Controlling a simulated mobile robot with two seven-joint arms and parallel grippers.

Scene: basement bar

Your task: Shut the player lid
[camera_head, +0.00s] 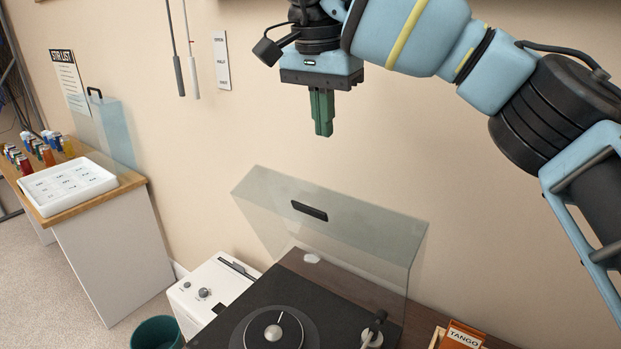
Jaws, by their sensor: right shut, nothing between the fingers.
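The record player (325,309) stands at the bottom centre, with a dark top, a round platter and a tonearm at its right. Its clear lid (365,226) is raised, standing up behind the deck, with a black handle (309,210) on it. My right gripper (322,131) is shut and empty, its green fingers pointing down. It appears above the lid in the picture, apart from it, in front of the wall. My left gripper is not in view.
A white box with a knob (207,294) stands left of the player, above a green bin (157,332). An orange "TANGO" box (463,336) is at the right. A side table with a white tray (68,184) and several bottles stands far left.

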